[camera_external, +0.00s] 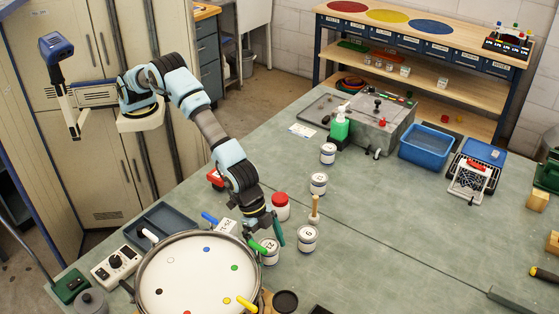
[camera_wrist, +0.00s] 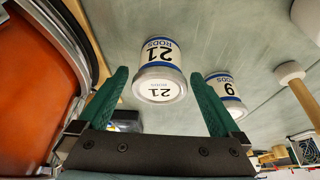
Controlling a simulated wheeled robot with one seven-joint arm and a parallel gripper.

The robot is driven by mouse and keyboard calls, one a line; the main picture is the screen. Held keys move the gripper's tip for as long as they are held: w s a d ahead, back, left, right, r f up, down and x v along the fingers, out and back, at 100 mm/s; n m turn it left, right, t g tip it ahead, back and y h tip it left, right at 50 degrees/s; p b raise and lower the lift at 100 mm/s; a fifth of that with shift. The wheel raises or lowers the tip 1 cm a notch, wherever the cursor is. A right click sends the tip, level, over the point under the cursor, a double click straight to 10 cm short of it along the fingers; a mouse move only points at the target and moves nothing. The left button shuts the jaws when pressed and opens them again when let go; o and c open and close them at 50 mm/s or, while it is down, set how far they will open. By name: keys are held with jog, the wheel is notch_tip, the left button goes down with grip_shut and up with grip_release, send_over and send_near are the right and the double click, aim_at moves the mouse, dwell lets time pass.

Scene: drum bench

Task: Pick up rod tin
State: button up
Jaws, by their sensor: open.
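My gripper (camera_external: 268,240) is open with its green fingers low over the bench, close to a white tin with blue bands marked 21 (camera_external: 269,255). In the wrist view, my gripper (camera_wrist: 160,76) has this upright tin (camera_wrist: 158,88), labelled RODS, in the gap between its fingers, with a finger on each side. I cannot tell whether either finger touches it. A second tin (camera_external: 307,240), marked 6 or 9, stands just right of the gripper; it also shows beyond the right finger in the wrist view (camera_wrist: 228,92). Two similar tins (camera_external: 319,185) (camera_external: 328,154) stand farther back.
A large round drum (camera_external: 190,280) is close on the left. A green bottle (camera_external: 340,127) and blue tub (camera_external: 425,146) are farther back. The bench's right middle is clear.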

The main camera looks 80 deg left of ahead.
jog(key=shift+c, duration=0.4)
jog(key=c, duration=1.4)
jog(key=shift+r, duration=0.1)
